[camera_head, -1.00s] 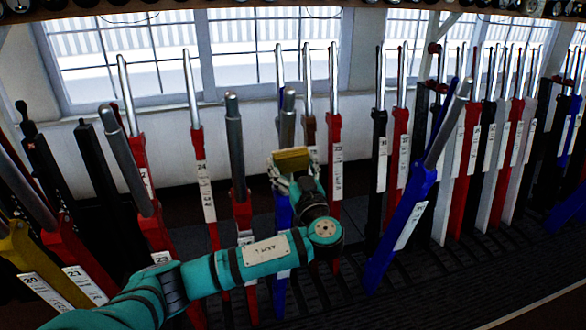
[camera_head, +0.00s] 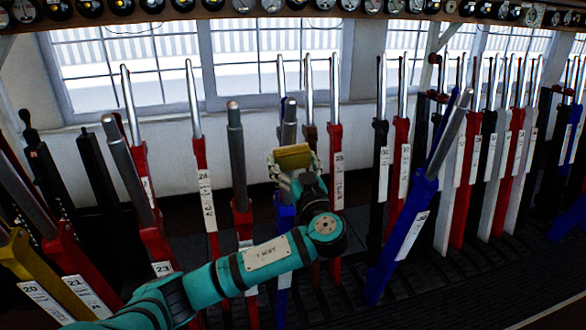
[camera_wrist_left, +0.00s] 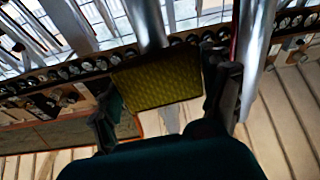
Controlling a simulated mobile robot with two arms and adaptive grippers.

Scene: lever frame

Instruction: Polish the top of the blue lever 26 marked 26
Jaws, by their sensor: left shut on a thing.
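A blue lever (camera_head: 285,218) with a steel handle (camera_head: 289,112) stands upright just behind my left gripper in the head view. My arm hides much of it, and I cannot read its number; its place in the row fits 26. My left gripper (camera_head: 293,172) is shut on a yellow polishing pad (camera_head: 292,158). The pad is in front of the handle, below its top; I cannot tell if they touch. In the left wrist view, the pad (camera_wrist_left: 158,80) sits between the fingers of the left gripper (camera_wrist_left: 165,95), with a steel handle rising behind it. My right gripper is not in view.
Red levers stand close on both sides, one to the left (camera_head: 241,218) and one to the right (camera_head: 336,160). Another blue lever (camera_head: 400,240) leans forward at the right. More levers fill both sides. An instrument shelf (camera_head: 290,10) runs above the windows.

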